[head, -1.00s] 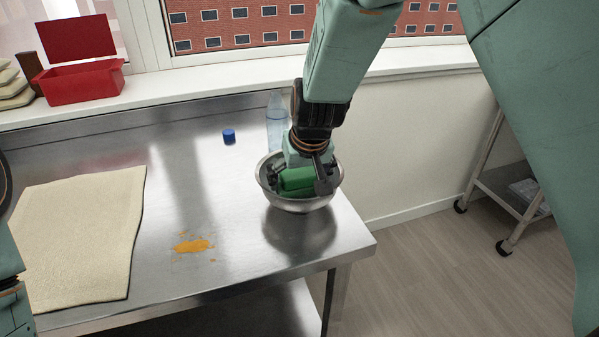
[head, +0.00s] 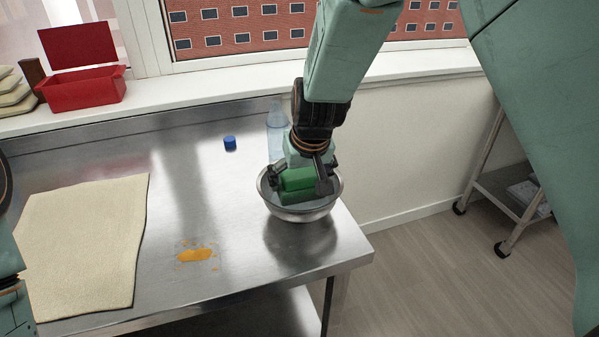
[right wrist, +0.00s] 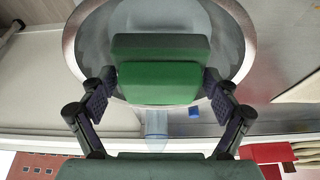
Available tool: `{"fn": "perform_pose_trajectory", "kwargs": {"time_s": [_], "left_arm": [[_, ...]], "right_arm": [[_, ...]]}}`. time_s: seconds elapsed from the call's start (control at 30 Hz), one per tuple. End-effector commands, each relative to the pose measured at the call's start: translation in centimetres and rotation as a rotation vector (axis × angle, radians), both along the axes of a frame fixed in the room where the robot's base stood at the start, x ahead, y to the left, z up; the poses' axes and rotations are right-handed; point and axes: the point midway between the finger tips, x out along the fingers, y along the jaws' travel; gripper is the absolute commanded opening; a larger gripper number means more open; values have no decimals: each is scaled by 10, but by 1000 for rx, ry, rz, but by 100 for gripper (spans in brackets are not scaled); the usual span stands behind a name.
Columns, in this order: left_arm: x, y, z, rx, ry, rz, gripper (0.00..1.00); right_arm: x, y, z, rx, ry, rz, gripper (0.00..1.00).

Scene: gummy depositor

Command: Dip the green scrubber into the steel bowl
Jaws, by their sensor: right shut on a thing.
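The steel bowl (head: 333,200) stands on the metal table near its right end and also shows in the right wrist view (right wrist: 248,32). The inside looks grey-blue; I cannot tell how much liquid it holds. My right gripper (head: 302,183) reaches down over the bowl and is shut on the green scrubber (head: 297,180). In the right wrist view both fingers press the sides of the scrubber (right wrist: 160,82), a bright green block with a darker green layer. The scrubber is over the bowl's opening; I cannot tell whether its underside touches liquid. My left gripper is out of view.
A clear bottle (head: 277,120) stands close behind the bowl. A blue cap (head: 230,142), an orange spill (head: 195,255) and a beige cloth (head: 80,245) lie on the table. A red open box (head: 85,88) sits on the sill. A cart (head: 510,195) stands right.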

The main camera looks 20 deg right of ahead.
Motion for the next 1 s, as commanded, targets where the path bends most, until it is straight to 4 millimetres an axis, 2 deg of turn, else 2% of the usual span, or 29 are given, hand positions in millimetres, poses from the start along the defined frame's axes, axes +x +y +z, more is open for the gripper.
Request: {"fn": "perform_pose_trajectory", "kwargs": {"time_s": [0.03, 0.6, 1.0], "left_arm": [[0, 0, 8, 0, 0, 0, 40], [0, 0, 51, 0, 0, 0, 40], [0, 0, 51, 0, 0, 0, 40]], "right_arm": [[1, 0, 9, 0, -2, 0, 49], [2, 0, 58, 1, -7, -1, 49], [2, 0, 58, 1, -7, -1, 49]]}}
